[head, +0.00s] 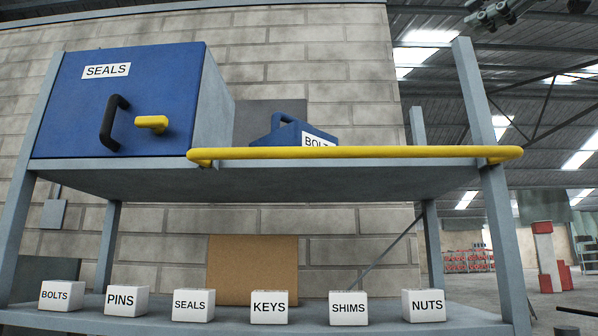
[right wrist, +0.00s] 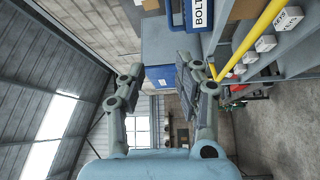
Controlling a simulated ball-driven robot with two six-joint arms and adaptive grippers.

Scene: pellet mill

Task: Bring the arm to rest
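My right gripper (head: 493,14) is at the top right corner of the head view, above and right of the rack, partly cut off by the frame edge. In the right wrist view the right gripper (right wrist: 160,66) has its two fingers wide apart with nothing between them. It is clear of the rack and touches nothing that I can see. My left gripper is in neither view.
A rack holds a shut blue SEALS cabinet (head: 140,105) and a blue BOLTS container (head: 290,130) behind a yellow rail (head: 350,152). Several labelled white boxes, such as KEYS (head: 269,306), stand on the lower shelf. Open hall lies to the right.

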